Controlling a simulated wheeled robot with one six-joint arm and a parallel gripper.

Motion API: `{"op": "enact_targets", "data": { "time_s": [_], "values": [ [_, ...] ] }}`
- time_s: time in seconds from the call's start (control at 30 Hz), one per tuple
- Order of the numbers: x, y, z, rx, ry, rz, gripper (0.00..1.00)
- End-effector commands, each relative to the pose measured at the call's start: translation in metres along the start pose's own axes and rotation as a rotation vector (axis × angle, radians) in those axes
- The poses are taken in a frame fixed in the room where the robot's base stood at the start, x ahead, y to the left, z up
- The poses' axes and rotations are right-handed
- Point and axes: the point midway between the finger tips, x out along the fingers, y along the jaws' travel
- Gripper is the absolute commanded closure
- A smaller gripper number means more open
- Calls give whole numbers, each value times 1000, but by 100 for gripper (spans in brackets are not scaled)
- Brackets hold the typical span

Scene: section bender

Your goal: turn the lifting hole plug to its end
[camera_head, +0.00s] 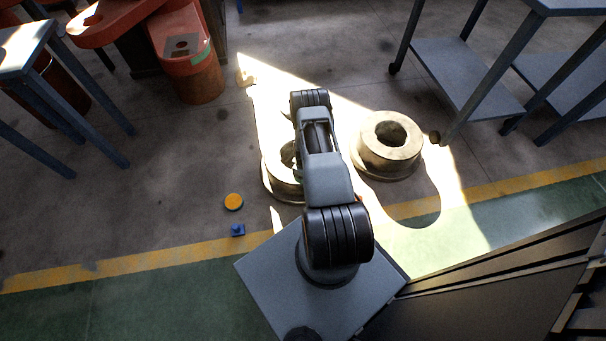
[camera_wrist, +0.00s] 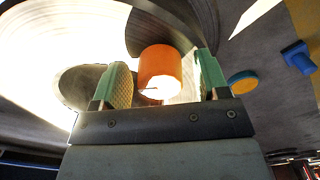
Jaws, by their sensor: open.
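An orange cylinder (camera_wrist: 160,62), which looks like the lifting hole plug, stands out between my gripper's fingers in the wrist view. My gripper (camera_wrist: 164,75) is open, with one green-backed pad on each side of the cylinder. A gap shows on the left; I cannot tell whether the right finger touches it. Behind it is a pale metal ring (camera_wrist: 60,42) with a dark round opening. In the head view this ring (camera_head: 272,178) is partly hidden by my arm, and the orange cylinder and my gripper are hidden there.
A second metal ring (camera_head: 378,158) stands just right of my arm. A yellow-orange disc with a blue rim (camera_head: 234,202) and a small blue part (camera_head: 238,230) lie on the floor at left. A grey table (camera_head: 24,52) and a shelved trolley (camera_head: 465,85) stand farther off.

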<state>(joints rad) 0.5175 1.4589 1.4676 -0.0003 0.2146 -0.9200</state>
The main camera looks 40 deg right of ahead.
Motion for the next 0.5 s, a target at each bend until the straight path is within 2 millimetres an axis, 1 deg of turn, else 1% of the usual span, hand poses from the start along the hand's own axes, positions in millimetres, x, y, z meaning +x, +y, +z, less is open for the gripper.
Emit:
{"op": "enact_targets", "data": {
  "time_s": [0.13, 0.5],
  "values": [
    [0, 0, 0, 0, 0, 0, 33],
    [0, 0, 0, 0, 0, 0, 68]
  ]
}}
